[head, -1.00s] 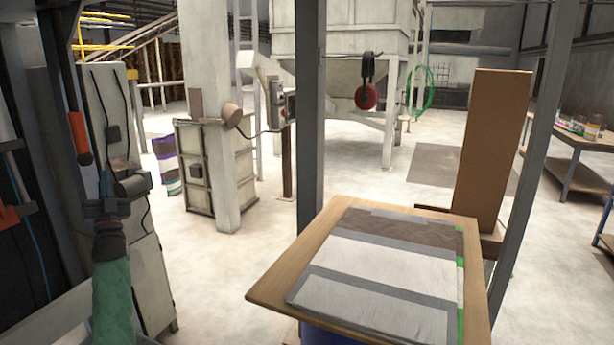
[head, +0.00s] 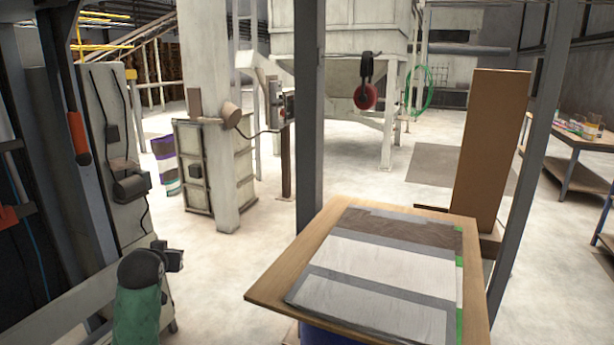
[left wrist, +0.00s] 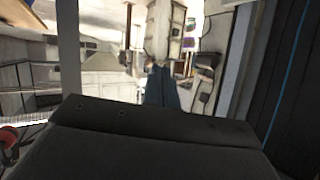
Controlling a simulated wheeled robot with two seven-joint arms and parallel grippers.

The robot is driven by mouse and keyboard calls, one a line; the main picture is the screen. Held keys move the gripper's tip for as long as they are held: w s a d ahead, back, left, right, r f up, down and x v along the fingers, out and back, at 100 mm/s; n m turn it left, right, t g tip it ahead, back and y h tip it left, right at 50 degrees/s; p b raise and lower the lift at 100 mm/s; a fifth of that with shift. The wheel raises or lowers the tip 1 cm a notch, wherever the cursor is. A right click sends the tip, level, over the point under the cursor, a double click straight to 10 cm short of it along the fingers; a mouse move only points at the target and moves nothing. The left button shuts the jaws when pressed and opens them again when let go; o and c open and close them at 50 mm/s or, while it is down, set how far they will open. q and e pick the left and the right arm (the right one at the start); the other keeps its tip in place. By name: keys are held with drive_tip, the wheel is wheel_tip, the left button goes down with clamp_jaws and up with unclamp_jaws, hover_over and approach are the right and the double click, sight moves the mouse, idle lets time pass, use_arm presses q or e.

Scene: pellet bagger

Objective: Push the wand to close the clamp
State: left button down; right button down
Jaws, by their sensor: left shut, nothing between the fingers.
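A dark rod with an orange-red grip (head: 78,135), which looks like the wand, hangs along the dark frame at the far left of the head view. A second red part (head: 12,215) shows lower at the left edge. I cannot clearly make out the clamp. My left gripper (head: 174,257), on its green-sleeved arm, is low at the lower left, below and to the right of the rod and apart from it. Its shut fingers also show in the left wrist view (left wrist: 161,88), with nothing held. My right gripper is not in view.
A grey cabinet (head: 105,120) with cables stands behind the rod. A wooden table (head: 262,285) with a grey-and-white bag (head: 380,268) stands at front right. A dark post (head: 309,110) rises behind it. Open floor (head: 240,255) lies between the cabinet and table.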

use_arm(q)
drive_tip(key=s+d+f+m+g+h, duration=0.1)
drive_tip(key=s+d+f+g, duration=0.2)
drive_tip(key=s+d+f, duration=0.3)
drive_tip(key=s+d+f+m+g+h, duration=0.1)
drive_tip(key=s+d+f+g, duration=0.3)
drive_tip(key=s+f, duration=1.2)
drive_tip(key=s+d+f+g+h, duration=0.1)
drive_tip(key=s+d+f+g, duration=0.3)
drive_tip(key=s, duration=2.3)
drive_tip(key=d+f, duration=0.6)
drive_tip(key=f, duration=0.1)
drive_tip(key=shift+d+f+m, duration=0.2)
drive_tip(key=shift+f+m, duration=0.15)
drive_tip(key=shift+m, duration=0.05)
